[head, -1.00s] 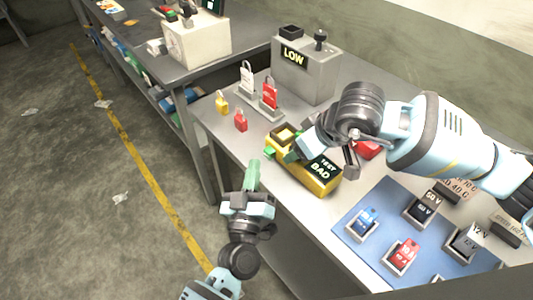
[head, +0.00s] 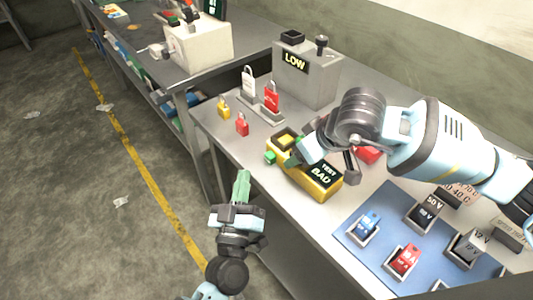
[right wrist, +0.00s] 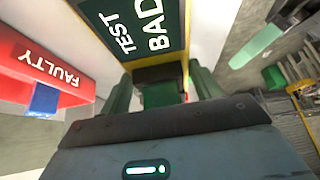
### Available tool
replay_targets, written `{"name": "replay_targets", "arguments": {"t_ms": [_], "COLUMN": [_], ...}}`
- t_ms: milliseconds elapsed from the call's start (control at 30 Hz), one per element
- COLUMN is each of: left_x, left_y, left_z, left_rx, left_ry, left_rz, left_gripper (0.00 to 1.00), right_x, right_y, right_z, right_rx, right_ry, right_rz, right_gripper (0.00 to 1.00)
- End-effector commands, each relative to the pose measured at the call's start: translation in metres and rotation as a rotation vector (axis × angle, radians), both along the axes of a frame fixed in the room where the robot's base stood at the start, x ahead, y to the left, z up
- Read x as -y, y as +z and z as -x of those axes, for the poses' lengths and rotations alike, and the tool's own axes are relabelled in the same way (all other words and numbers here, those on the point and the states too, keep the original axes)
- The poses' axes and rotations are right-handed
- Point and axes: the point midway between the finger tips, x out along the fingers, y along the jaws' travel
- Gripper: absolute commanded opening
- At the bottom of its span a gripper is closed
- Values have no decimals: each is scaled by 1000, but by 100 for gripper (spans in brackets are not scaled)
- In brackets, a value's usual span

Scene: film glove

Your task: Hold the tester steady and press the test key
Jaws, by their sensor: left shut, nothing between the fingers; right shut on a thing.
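The yellow tester (head: 318,192) lies on the workbench near its front edge, its dark screen reading TEST BAD. In the right wrist view the screen (right wrist: 135,22) is close and large. My right gripper (head: 280,159) is shut on the tester's end, with green fingers on either side of it in the right wrist view (right wrist: 162,92). My left gripper (head: 241,182) is shut and empty, off the bench's front edge, apart from the tester. Its green fingers also show in the right wrist view (right wrist: 262,57). I cannot make out the test key for certain.
A grey box (head: 307,75) reading LOW stands behind. Padlocks, one red (head: 242,125) and one yellow (head: 223,108), lie left of the tester. A blue mat (head: 375,255) with several modules is at right. A red FAULTY bin (right wrist: 40,70) shows in the right wrist view.

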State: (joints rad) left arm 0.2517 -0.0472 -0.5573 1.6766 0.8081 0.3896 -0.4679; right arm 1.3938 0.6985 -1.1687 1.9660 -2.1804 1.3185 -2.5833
Motion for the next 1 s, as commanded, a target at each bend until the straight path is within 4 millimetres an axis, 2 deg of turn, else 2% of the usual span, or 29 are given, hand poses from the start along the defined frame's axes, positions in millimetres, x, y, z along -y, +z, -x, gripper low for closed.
{"name": "replay_targets", "arguments": {"t_ms": [33, 67, 233, 500, 633, 767, 1000], "left_x": [0, 0, 0, 0, 0, 0, 0], "left_y": [0, 0, 0, 0, 0, 0, 0], "left_z": [0, 0, 0, 0, 0, 0, 0], "left_rx": [0, 0, 1, 1, 0, 1, 1], "left_ry": [0, 0, 0, 1, 0, 1, 0], "left_rz": [0, 0, 0, -1, 0, -1, 0], "left_gripper": [0, 0, 0, 0, 0, 0, 0], "right_x": [0, 0, 0, 0, 2, 8, 21], "right_y": [0, 0, 0, 0, 7, 23, 65], "right_z": [1, 1, 0, 0, 3, 10, 29], "right_rx": [-2, -2, -1, 0, 1, 4, 3], "right_ry": [2, 2, 1, 1, 0, 0, -1], "right_rz": [0, 0, 0, 0, 0, 0, 0], "right_gripper": [25, 66, 88, 89, 89, 89, 89]}}
